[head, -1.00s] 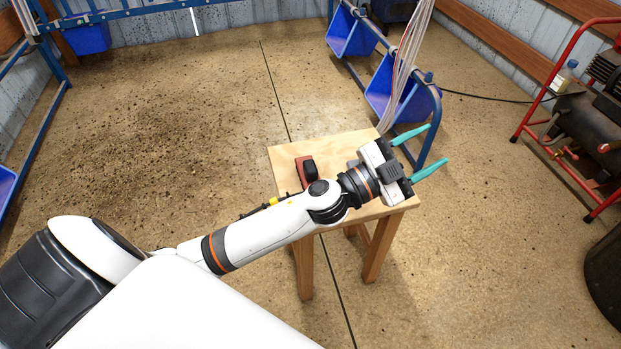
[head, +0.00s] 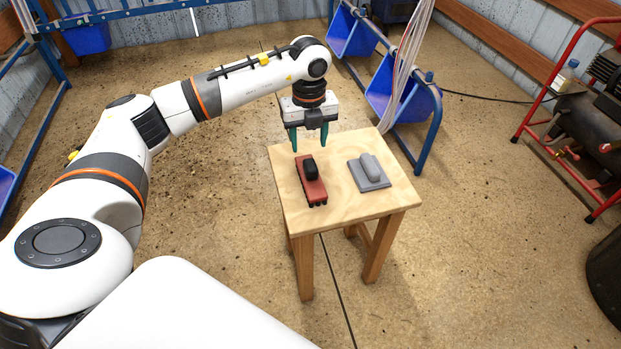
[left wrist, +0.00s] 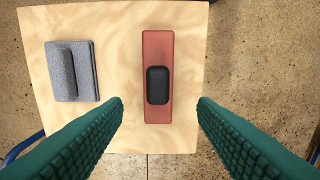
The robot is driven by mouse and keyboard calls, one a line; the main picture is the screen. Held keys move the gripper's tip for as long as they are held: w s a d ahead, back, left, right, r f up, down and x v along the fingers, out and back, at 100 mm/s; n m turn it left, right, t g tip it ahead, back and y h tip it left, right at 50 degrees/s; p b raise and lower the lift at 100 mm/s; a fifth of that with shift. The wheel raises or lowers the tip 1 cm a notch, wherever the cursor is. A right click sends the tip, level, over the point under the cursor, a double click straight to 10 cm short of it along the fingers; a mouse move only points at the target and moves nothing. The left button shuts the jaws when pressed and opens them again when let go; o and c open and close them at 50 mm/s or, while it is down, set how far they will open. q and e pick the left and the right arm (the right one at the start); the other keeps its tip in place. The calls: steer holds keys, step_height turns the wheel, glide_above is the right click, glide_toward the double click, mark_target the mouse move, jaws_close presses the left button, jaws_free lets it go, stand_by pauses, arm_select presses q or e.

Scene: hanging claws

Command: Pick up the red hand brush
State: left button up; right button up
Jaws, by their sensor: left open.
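The red hand brush (head: 314,190) lies on the wooden table (head: 345,208), with a black grip on its top. In the left wrist view the brush (left wrist: 158,112) lies lengthwise between the two fingers, ahead of them and apart from both. My left gripper (head: 309,142) is open and empty. It points down above the far left part of the table, near the far end of the brush. My right gripper is not in view.
A grey float-like tool (head: 370,174) lies on the table to the right of the brush; it also shows in the left wrist view (left wrist: 84,72). A blue rack with blue bins (head: 400,100) and pale hanging cables stands behind the table. The floor to the left is clear.

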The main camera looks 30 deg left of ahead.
mark_target(311, 164)
arm_select(q)
step_height(311, 164, down, 4)
steer(key=shift+r, duration=0.2)
steer(key=f, duration=0.1)
steer(key=f+b, duration=0.1)
steer(key=f, duration=0.2)
steer(key=shift+s+d+f+b, duration=0.1)
steer(key=shift+d+f+b, duration=0.2)
steer(key=shift+b, duration=0.1)
steer(key=shift+f, duration=0.4)
steer(key=shift+c, duration=0.5)
jaws_close()
step_height(311, 164, up, 9)
steer(key=shift+r+p, duration=0.15)
steer(key=shift+p, duration=0.85)
steer(key=shift+r, duration=0.45)
